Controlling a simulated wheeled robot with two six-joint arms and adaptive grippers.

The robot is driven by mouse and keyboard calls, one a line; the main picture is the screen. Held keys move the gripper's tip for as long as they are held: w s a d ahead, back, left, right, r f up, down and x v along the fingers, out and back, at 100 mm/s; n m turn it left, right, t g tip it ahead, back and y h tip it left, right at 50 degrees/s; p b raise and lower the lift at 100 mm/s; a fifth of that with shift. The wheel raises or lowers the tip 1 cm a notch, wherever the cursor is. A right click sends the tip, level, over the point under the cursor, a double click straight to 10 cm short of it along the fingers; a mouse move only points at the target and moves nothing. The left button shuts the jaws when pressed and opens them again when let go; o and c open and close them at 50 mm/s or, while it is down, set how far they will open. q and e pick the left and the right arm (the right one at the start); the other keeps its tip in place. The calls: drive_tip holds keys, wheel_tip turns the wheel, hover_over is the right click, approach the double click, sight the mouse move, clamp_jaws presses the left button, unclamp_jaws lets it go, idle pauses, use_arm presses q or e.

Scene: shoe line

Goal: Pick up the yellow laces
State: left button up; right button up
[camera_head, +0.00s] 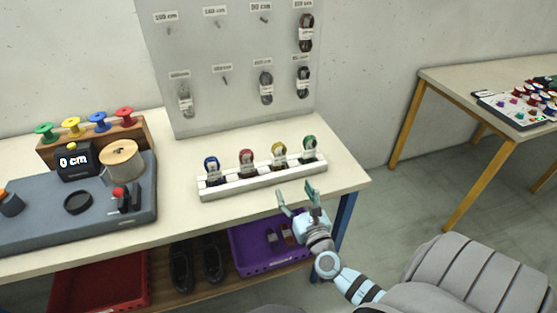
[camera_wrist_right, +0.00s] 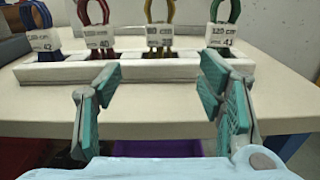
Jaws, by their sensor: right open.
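The yellow laces (camera_head: 279,151) stand upright in a white rack (camera_head: 262,183) on the table, third from the left, between red laces (camera_head: 247,160) and green laces (camera_head: 309,147). They also show in the right wrist view (camera_wrist_right: 160,36), a looped bundle with a white label band, ahead of the fingers and left of the middle between them. My right gripper (camera_head: 298,195) is open and empty, in front of the rack near the table's front edge; it also shows in the right wrist view (camera_wrist_right: 160,97). It touches no laces. My left gripper is not in view.
Blue laces (camera_head: 211,168) stand at the rack's left end. A grey machine (camera_head: 120,205) with a spool is on the left. A pegboard (camera_head: 232,65) with hanging laces rises behind the rack. A purple crate (camera_head: 243,262) sits below the table. A second table (camera_head: 465,80) stands right.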

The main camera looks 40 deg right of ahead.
sight(280, 160)
drive_tip(key=x, duration=0.9)
drive_tip(key=r+b+x, duration=0.1)
drive_tip(key=x, duration=0.4)
drive_tip(key=shift+w+d, duration=0.1)
drive_tip(key=shift+d, duration=0.05)
drive_tip(key=c, duration=1.1)
